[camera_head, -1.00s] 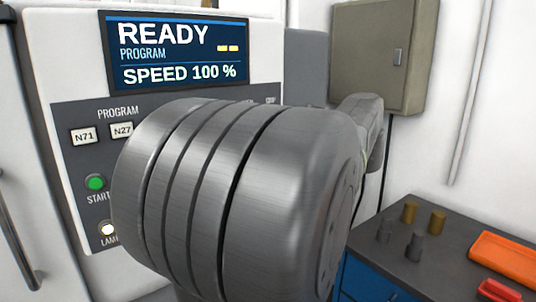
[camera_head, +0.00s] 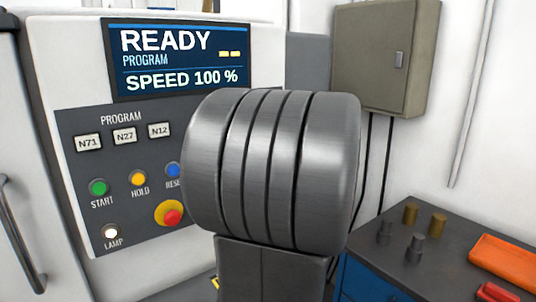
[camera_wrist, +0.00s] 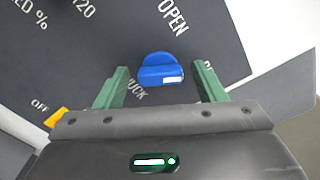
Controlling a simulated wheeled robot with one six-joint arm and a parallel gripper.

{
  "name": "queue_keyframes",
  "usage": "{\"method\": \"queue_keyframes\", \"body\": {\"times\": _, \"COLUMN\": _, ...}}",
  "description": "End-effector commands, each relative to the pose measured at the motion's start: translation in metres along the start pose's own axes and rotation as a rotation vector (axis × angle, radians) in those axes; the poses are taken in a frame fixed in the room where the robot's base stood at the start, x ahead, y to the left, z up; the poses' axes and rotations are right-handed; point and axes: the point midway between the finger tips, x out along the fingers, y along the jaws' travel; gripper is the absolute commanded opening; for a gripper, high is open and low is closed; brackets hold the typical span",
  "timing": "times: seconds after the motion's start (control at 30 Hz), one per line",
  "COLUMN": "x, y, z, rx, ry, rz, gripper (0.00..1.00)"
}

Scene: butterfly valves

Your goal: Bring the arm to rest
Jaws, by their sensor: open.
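My gripper (camera_wrist: 162,88) shows in the wrist view with its two green fingers spread wide apart and nothing held between them. Beyond the fingers, a blue knob (camera_wrist: 161,70) sits on the dark panel, between the fingertips in the picture. I cannot tell how far it is from them. In the head view my own grey arm link stands in the middle and hides the right part of the control panel (camera_head: 140,232). The gripper itself is hidden in the head view.
The panel carries a screen (camera_head: 180,58) reading READY, a green START button (camera_head: 99,187) and a red-and-yellow button (camera_head: 171,214). At right, a bench (camera_head: 440,272) holds several small cylinders and an orange object (camera_head: 503,260). A grey cabinet (camera_head: 380,60) hangs on the wall.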

Motion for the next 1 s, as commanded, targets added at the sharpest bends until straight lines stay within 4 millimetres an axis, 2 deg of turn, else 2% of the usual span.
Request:
{"method": "queue_keyframes", "body": {"times": 0.23, "x": -0.019, "y": 0.001, "z": -0.002, "rx": 0.001, "ry": 0.003, "rz": -0.002, "gripper": 0.64}}
{"method": "queue_keyframes", "body": {"times": 0.6, "x": -0.082, "y": 0.001, "z": -0.002, "rx": 0.001, "ry": 0.003, "rz": -0.003, "gripper": 0.64}}
{"method": "queue_keyframes", "body": {"times": 1.0, "x": -0.136, "y": 0.001, "z": -0.002, "rx": 0.002, "ry": 0.004, "rz": -0.001, "gripper": 0.64}}
